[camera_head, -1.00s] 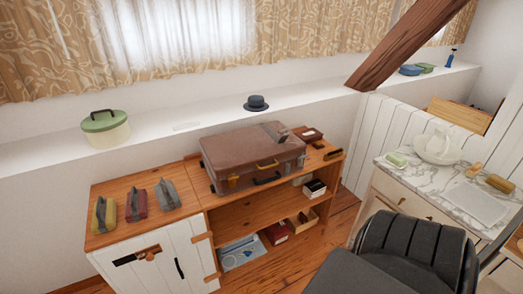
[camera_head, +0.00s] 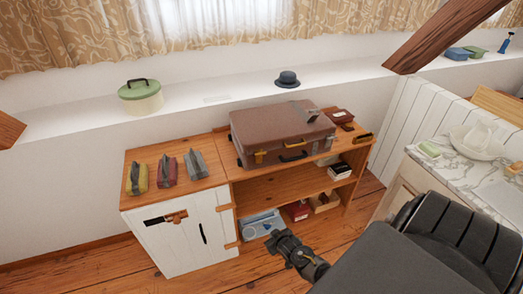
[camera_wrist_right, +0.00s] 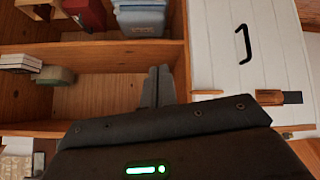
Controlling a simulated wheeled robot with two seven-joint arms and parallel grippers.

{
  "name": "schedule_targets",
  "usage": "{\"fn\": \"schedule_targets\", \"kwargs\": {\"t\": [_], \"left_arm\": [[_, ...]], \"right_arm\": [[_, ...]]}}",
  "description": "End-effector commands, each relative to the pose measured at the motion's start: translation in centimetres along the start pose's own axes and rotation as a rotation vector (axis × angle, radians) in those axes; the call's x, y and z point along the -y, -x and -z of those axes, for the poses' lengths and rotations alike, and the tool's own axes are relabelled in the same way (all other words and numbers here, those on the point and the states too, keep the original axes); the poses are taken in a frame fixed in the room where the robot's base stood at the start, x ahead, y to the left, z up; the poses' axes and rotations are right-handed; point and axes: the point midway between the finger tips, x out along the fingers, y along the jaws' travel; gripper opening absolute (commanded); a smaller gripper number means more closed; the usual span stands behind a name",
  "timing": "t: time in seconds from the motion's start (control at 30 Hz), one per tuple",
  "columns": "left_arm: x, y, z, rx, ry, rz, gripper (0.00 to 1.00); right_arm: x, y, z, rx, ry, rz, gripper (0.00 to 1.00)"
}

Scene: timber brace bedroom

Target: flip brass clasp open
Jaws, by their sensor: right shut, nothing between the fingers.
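The brown suitcase (camera_head: 275,128) lies flat on top of the wooden cabinet. My left gripper is not in view.
The cabinet's white door (camera_head: 187,238) is left of its open shelves. Several small coloured bags, one of them red (camera_head: 167,170), stand on the cabinet's left top. A timber beam (camera_head: 440,38) slants at upper right.

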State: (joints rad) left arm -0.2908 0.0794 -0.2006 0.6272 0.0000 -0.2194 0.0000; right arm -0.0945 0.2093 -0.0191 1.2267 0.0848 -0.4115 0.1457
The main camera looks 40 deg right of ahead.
Motion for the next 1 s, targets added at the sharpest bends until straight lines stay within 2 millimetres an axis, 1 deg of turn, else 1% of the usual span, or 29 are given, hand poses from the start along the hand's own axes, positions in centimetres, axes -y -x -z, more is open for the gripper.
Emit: {"fn": "schedule_targets", "kwargs": {"t": [0.03,0.07,0.1,0.17,0.2,0.3,0.33,0.4,0.43,0.53,0.87,1.0], "left_arm": [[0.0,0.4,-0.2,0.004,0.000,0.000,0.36],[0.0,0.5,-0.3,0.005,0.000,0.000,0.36],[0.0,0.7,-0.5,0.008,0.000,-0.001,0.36],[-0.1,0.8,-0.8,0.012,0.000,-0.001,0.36],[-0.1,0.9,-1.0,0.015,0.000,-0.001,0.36],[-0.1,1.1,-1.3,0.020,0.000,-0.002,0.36],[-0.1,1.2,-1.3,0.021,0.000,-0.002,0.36],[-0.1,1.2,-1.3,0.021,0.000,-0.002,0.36],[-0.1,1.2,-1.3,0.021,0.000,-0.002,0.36],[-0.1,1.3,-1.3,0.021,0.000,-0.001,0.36],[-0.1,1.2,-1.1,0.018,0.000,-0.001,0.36],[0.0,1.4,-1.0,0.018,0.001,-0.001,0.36]], "right_arm": [[-1.9,0.8,6.4,-0.093,-0.036,-0.026,0.00],[-2.8,1.4,9.5,-0.140,-0.058,-0.039,0.00],[-4.1,2.5,13.4,-0.201,-0.086,-0.056,0.00],[-5.8,4.3,18.5,-0.284,-0.125,-0.076,0.00],[-6.8,5.5,21.5,-0.334,-0.147,-0.087,0.00],[-8.9,8.6,27.1,-0.436,-0.193,-0.108,0.00],[-9.3,9.4,28.3,-0.460,-0.204,-0.111,0.00],[-10.2,10.9,30.5,-0.502,-0.223,-0.118,0.00],[-10.4,11.4,31.1,-0.516,-0.229,-0.120,0.00],[-10.9,12.3,32.4,-0.542,-0.240,-0.123,0.00],[-10.9,12.5,32.6,-0.546,-0.242,-0.123,0.00],[-11.1,11.9,32.9,-0.545,-0.242,-0.124,0.00]]}}
